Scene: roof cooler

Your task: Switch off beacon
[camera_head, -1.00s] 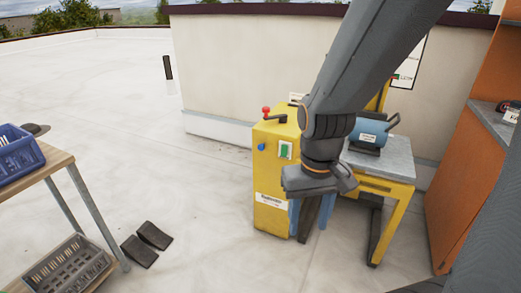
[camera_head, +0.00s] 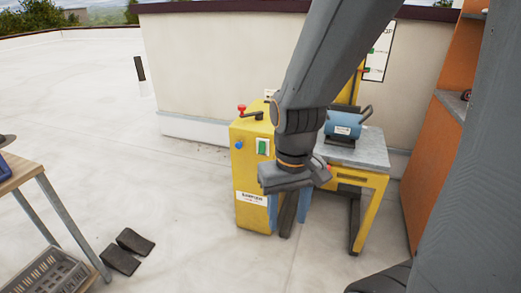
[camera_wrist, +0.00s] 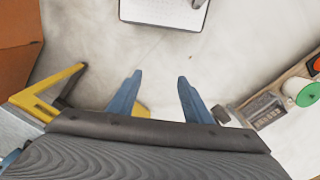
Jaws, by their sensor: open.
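No beacon lamp is clearly recognisable in view. A yellow cabinet (camera_head: 247,165) stands on the roof floor, with a red-knobbed lever (camera_head: 242,110) on top. My gripper (camera_head: 289,226) hangs pointing down in front of the cabinet's right side, below the switch. Its blue fingers are apart and empty in the wrist view (camera_wrist: 159,80). My arm hides part of the cabinet's right side.
A yellow stand with a grey top (camera_head: 365,152) holds a blue machine (camera_head: 343,124), right of the cabinet. An orange shelf (camera_head: 430,150) is at right. Dark wedges (camera_head: 128,250) and a wooden table (camera_head: 15,170) with a grey crate (camera_head: 50,275) are at left.

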